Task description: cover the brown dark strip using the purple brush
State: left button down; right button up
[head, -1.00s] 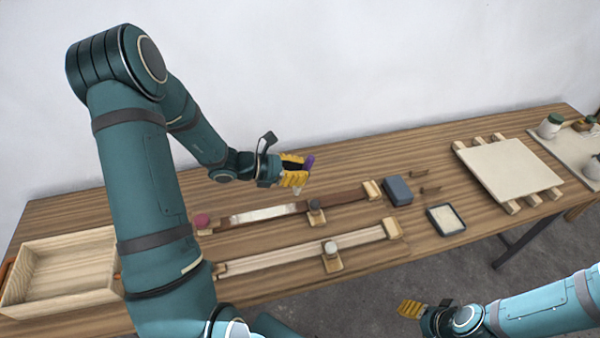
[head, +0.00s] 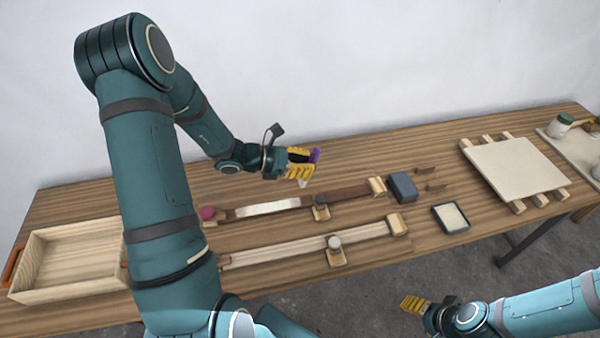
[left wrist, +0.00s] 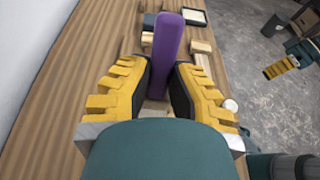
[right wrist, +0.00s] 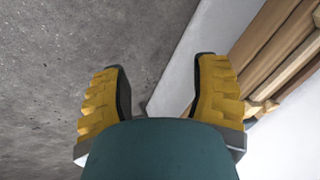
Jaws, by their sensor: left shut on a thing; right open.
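The brown dark strip (head: 350,194) lies lengthwise on the bench, with a white coated stretch (head: 266,207) on its left part and bare dark wood to the right. My left gripper (head: 301,165) is shut on the purple brush (head: 316,155), whose pale tip points down near the strip's far edge. I cannot tell whether the tip touches the strip. In the left wrist view the purple handle (left wrist: 167,45) stands between the fingers; the bristles are hidden. My right gripper (head: 413,304) is open and empty beyond the bench's front edge, over the floor in the right wrist view (right wrist: 160,90).
A pale strip (head: 290,247) lies in front, parallel. A grey knob (head: 320,200) on a block stands by the dark strip, a white-topped one (head: 334,242) by the pale strip. A blue-grey block (head: 403,187), shallow tray (head: 450,218), board (head: 515,168) and wooden box (head: 65,220) surround them.

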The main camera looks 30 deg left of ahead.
aim_at(300, 182)
pick_arm(q)
jog(key=shift+t+h, duration=0.4)
jog(key=shift+s+a+f+b, duration=0.15)
jog(key=shift+f+b, duration=1.05)
jog(key=shift+b, duration=0.15)
jog(key=shift+s+a+f+b, duration=0.1)
jog(key=shift+f+b, duration=1.05)
jog(key=shift+b, duration=0.2)
jog(key=shift+s+a+f+t+h+b, duration=0.15)
jog(key=shift+f+t+h+b, duration=0.15)
jog(key=shift+f+b, duration=0.85)
jog(key=shift+r, duration=0.2)
jog(key=shift+s+d, duration=0.15)
jog(key=shift+d, duration=0.05)
jog(key=shift+f+b, duration=0.6)
jog(key=shift+f, duration=0.05)
jog(key=shift+f+v, duration=0.2)
jog(key=shift+v, duration=0.9)
jog(key=shift+s+a, duration=0.15)
jog(key=shift+v, duration=1)
